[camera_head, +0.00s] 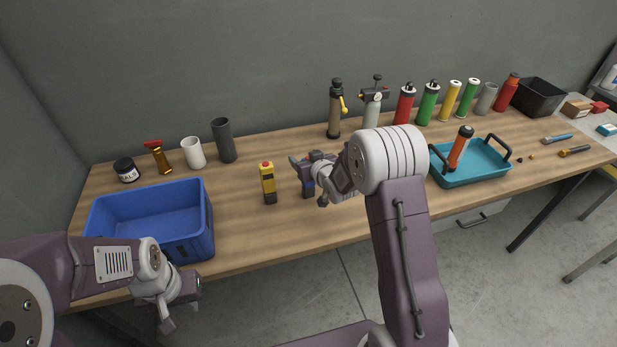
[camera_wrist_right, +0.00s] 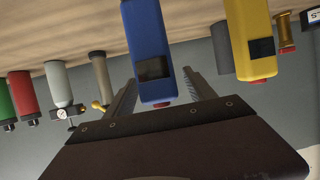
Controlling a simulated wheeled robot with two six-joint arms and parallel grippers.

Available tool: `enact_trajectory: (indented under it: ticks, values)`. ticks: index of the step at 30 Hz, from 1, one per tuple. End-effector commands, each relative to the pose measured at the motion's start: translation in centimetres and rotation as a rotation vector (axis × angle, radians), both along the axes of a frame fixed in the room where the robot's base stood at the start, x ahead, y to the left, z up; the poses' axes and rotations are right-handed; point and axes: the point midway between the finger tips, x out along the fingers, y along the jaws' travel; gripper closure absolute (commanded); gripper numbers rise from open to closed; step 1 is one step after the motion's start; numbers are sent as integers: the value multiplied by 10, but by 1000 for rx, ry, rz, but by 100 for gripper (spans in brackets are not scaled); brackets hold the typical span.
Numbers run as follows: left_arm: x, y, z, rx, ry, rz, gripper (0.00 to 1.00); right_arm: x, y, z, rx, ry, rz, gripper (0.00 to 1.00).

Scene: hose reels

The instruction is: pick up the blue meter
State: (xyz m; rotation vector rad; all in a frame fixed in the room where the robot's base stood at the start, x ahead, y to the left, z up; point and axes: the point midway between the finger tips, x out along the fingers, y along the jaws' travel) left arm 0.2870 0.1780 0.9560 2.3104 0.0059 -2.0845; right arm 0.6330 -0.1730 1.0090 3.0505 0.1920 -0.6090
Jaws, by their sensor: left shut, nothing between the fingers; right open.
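The blue meter (camera_head: 307,188) stands upright on the wooden table, partly hidden behind my right gripper in the head view. In the right wrist view the blue meter (camera_wrist_right: 147,35) appears upside down, with its dark screen facing the camera. My right gripper (camera_head: 306,164) is open at the upper part of the meter. In the wrist view its fingers (camera_wrist_right: 160,86) are on either side of the meter's end, with a gap showing at the right; contact cannot be told. My left gripper (camera_head: 184,305) is shut and empty, low by the table's front edge.
A yellow meter (camera_head: 268,186) stands just left of the blue one. A blue bin (camera_head: 183,238) is at the left, and a teal tray (camera_head: 470,176) holds an orange cylinder at the right. Several cylinders line the back. Bare table lies between bin and yellow meter.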

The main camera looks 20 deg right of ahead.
Motion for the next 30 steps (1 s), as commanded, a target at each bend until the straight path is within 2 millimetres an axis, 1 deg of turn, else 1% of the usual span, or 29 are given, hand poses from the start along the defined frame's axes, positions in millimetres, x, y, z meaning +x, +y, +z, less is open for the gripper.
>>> enact_trajectory:
  ticks: [1, 6, 7, 8, 9, 11, 12, 13, 14, 24, 27, 30]
  values:
    - [0, 0, 1, 0, 0, 0, 100, 3, 0, -1, 0, -1, 0, 36]
    - [0, 0, 0, 0, 0, 0, 100, 3, 0, -1, 0, -1, 0, 36]
    - [0, 0, 0, 0, 0, 0, 100, 3, 0, -1, 0, -1, 0, 39]
    - [0, 0, 0, 0, 0, 0, 100, 3, 0, -1, 0, -1, 0, 48]
    - [0, 0, 0, 0, 0, 0, 100, 3, 0, -1, 0, -1, 0, 59]
    - [0, 0, 0, 0, 0, 0, 100, 3, 0, -1, 0, -1, 0, 75]
    - [0, 0, 0, 0, 0, 0, 100, 3, 0, -1, 0, -1, 0, 86]
    - [0, 0, 0, 0, 0, 0, 100, 3, 0, -1, 0, -1, 0, 95]
    - [0, 0, 0, 0, 0, 0, 100, 3, 0, -1, 0, -1, 0, 100]
    - [0, 0, 0, 0, 0, 0, 100, 3, 0, 1, 0, -2, 0, 100]
    - [0, 0, 0, 0, 0, 0, 100, 3, 0, 8, 1, -3, 1, 100]
    - [0, 0, -1, 0, 0, 0, 100, 3, 0, 22, 0, -5, 0, 100]
